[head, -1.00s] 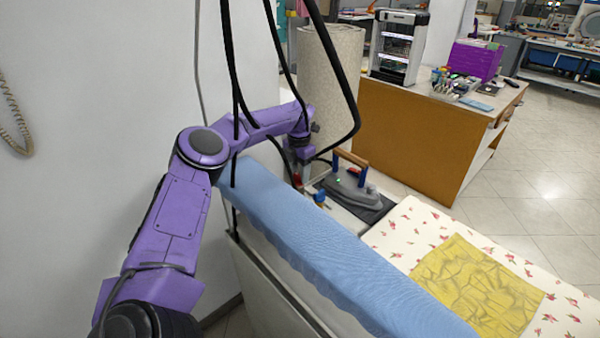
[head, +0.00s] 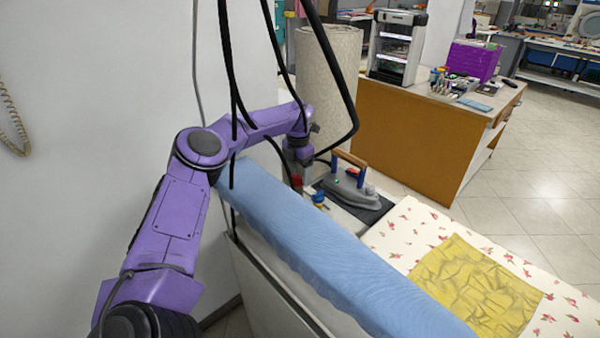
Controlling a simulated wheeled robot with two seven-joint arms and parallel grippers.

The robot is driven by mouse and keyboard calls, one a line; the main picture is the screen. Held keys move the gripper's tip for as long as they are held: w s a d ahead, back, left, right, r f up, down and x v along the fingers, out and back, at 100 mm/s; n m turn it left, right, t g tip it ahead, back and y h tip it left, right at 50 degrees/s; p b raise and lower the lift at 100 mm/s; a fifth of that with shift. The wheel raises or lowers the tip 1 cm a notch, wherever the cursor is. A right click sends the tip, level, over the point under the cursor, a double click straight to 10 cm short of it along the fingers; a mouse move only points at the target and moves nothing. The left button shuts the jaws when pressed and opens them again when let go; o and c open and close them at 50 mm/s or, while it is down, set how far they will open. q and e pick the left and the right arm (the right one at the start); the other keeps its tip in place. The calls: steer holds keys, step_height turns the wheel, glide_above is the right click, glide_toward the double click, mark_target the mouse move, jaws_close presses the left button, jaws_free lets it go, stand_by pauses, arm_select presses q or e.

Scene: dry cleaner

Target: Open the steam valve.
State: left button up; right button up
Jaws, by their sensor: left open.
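My left arm reaches in from the left, over the blue padded board, and its wrist points down behind the far end of the board. My left gripper (head: 303,174) is open and small in view, partly hidden by the wrist and dark cables. A small red part (head: 297,181), perhaps the steam valve's handle, shows right beside the gripper; I cannot tell whether they touch. A small blue knob-like part (head: 318,198) is just to the right and nearer. The valve body is hidden. My right gripper is not in view.
A grey iron (head: 348,191) with a wooden handle stands on a dark pad just right of the gripper. The blue padded board (head: 330,255) runs below the arm. A floral ironing surface (head: 400,235) bears a yellow cloth (head: 478,285). Black hoses (head: 345,85) hang near the wrist.

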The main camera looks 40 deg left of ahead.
mark_target(298, 175)
arm_select(q)
step_height(298, 175, up, 11)
steer(key=b, duration=0.1)
steer(key=shift+f, duration=0.2)
step_height(298, 175, down, 11)
steer(key=shift+r+p, duration=0.15)
steer(key=shift+p, duration=0.35)
